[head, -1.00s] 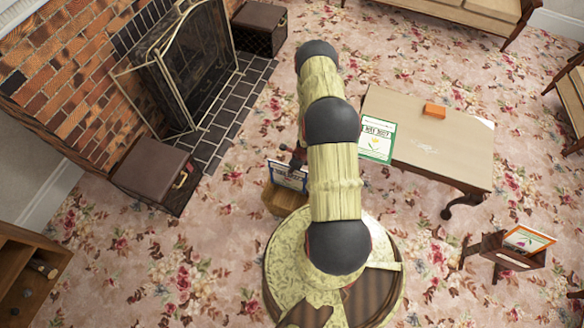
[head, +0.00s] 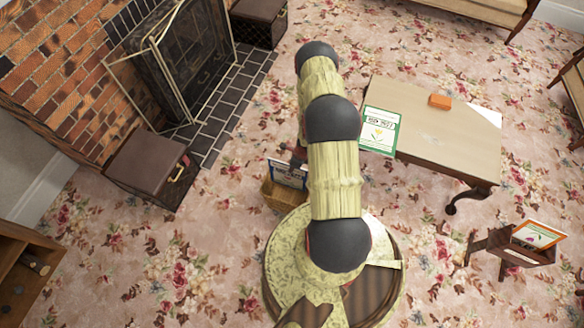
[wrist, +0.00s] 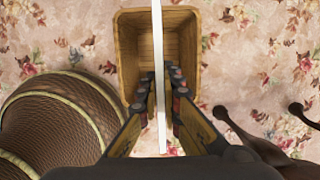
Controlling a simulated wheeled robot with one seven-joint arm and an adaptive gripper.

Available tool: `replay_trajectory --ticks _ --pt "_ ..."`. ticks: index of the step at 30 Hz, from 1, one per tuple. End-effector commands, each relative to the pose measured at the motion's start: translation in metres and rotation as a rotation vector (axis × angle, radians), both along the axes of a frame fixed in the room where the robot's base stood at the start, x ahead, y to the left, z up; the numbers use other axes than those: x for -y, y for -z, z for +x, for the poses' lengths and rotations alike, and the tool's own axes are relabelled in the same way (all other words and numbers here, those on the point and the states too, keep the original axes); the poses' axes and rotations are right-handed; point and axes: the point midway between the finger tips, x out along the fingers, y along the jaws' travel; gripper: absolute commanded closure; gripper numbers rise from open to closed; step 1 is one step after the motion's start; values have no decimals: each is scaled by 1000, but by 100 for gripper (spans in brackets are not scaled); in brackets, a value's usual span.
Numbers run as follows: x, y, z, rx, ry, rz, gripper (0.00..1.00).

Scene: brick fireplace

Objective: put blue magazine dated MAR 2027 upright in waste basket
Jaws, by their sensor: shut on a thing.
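My gripper (wrist: 160,98) is shut on the blue magazine (head: 289,173), which is upright and seen edge-on as a thin white strip in the wrist view (wrist: 158,60). In the head view its blue-and-white cover shows beside my arm; the date is too small to read. The waste basket (head: 282,196) is a tan, open-topped box on the floor, and it also shows in the wrist view (wrist: 128,60). The magazine lines up over the basket's opening. I cannot tell how far its lower edge is inside. My arm hides part of the gripper in the head view.
A small stand (head: 497,247) holds another magazine (head: 538,236). A brown box (head: 145,160) sits by the fireplace. Flowered carpet at lower left is clear.

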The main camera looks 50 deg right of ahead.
Motion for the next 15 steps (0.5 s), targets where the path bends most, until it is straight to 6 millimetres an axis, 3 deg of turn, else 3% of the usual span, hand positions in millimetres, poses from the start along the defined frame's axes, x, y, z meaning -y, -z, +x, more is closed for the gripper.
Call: replay_trajectory --ticks 15 --pt "0 40 0 0 0 0 100"
